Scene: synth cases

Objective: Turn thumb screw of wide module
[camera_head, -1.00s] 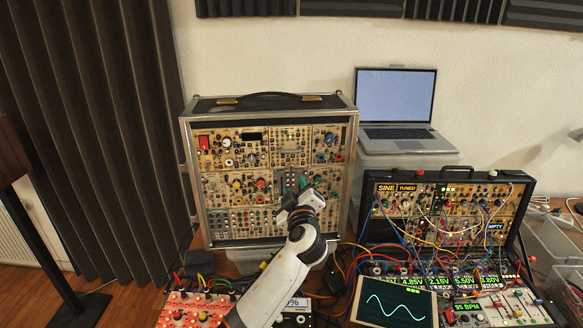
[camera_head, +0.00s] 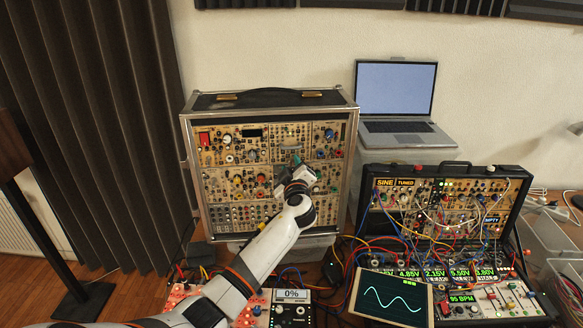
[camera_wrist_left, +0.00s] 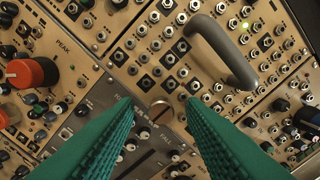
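A brass-coloured slotted thumb screw (camera_wrist_left: 159,111) sits on the panel in the left wrist view, near the seam of a beige module and a grey one. The wide beige module (camera_wrist_left: 150,22) carries many jacks and a grey handle (camera_wrist_left: 228,52). My left gripper (camera_wrist_left: 159,106) has two green ridged fingers, spread apart, with the screw seen between their tips. I cannot tell whether they touch it. In the head view, the left gripper (camera_head: 296,168) is in front of the middle of the rack case (camera_head: 352,150) and hides the screw. My right gripper is not in view.
A large orange knob (camera_wrist_left: 32,72) and smaller knobs crowd the panel beside the left finger. A second synth case (camera_head: 520,180) with many patch cables stands at the right. A laptop (camera_head: 394,90) stands behind it. A tablet (camera_head: 392,299) showing a wave lies in front.

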